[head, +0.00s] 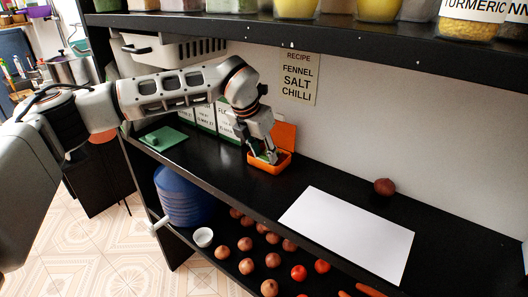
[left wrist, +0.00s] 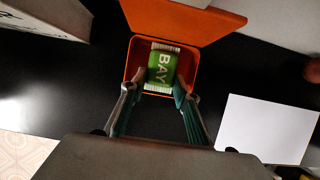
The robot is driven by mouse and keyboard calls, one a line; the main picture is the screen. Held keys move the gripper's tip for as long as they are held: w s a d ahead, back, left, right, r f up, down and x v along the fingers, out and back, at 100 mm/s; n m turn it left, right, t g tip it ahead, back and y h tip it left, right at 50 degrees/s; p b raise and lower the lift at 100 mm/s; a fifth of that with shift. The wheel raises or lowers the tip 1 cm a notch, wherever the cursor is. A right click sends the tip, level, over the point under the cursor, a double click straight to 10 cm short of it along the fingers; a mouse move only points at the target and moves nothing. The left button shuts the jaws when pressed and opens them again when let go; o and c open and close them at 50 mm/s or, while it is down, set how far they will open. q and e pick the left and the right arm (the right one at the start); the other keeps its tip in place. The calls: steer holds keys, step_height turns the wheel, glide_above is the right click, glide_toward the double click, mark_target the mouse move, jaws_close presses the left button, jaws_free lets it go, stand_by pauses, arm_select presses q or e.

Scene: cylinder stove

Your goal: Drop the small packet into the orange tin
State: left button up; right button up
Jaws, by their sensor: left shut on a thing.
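The small packet (left wrist: 162,68) is green with the word BAY on it. My left gripper (left wrist: 158,82) is shut on the packet, with one finger on each side of it. In the left wrist view the packet shows over the orange tin (left wrist: 132,62), inside its rim. In the head view my left gripper (head: 265,157) points down at the orange tin (head: 272,170), whose lid stands open at the back. I cannot tell whether the packet touches the tin's floor. My right gripper is not in view.
A white sheet (head: 347,232) lies on the black shelf right of the tin, with a round brown onion-like item (head: 384,187) behind it. Labelled boxes (head: 205,117) and a green pad (head: 164,138) are to the left. An upper shelf (head: 330,35) hangs above.

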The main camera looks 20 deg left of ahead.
mark_target(264, 156)
arm_select(q)
steer(key=shift+f, duration=0.2)
steer(key=o, duration=0.8)
steer(key=shift+r, duration=0.2)
steer(key=shift+r+p, duration=0.3)
steer(key=shift+r, duration=0.05)
steer(key=v, duration=0.1)
steer(key=b+v, duration=0.1)
steer(key=v, duration=0.1)
steer(key=shift+s+a, duration=0.2)
steer(key=shift+s, duration=0.2)
steer(key=s+a, duration=0.1)
steer(key=s, duration=0.2)
steer(key=s+a+b, duration=0.1)
steer(key=s, duration=0.2)
steer(key=s+a, duration=0.1)
steer(key=s, duration=0.2)
steer(key=shift+s+a+b, duration=0.2)
steer(key=shift+s+b, duration=0.1)
steer(key=shift+s+a+r, duration=0.1)
steer(key=shift+s+a, duration=0.05)
steer(key=shift+s, duration=0.25)
